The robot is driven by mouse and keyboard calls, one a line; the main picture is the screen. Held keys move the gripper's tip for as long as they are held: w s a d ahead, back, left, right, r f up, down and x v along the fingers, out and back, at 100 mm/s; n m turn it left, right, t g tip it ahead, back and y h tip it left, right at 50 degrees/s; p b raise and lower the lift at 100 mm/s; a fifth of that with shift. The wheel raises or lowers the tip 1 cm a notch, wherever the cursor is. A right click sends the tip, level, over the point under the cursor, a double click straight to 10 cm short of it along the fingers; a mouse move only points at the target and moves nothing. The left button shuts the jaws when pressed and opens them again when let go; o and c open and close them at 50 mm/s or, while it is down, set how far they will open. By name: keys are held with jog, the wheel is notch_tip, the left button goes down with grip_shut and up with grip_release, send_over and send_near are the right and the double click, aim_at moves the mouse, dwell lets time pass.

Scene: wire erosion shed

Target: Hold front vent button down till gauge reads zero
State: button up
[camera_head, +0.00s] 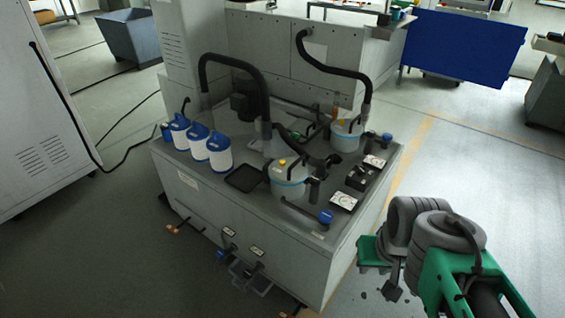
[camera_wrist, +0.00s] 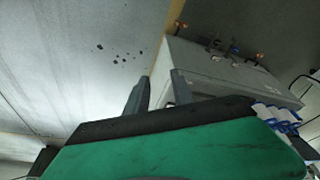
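The front canister (camera_head: 288,180) is pale with a light blue band and stands on the grey cabinet top (camera_head: 245,203). A small yellow button (camera_head: 282,162) shows on its lid. A similar rear canister (camera_head: 346,134) stands behind it, with a yellow spot on top. White plates lie beside them, one in front (camera_head: 343,201) and one behind (camera_head: 374,161); they may carry gauges, but no reading is legible. My gripper (camera_head: 393,289) is off the cabinet's right side, apart from both canisters. In the wrist view its two dark fingers (camera_wrist: 160,82) stand apart with nothing between them.
Black hoses (camera_head: 263,80) arch over the cabinet top. A black box (camera_head: 361,178) sits between the plates.

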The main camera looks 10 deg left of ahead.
grip_shut()
dwell(1.0)
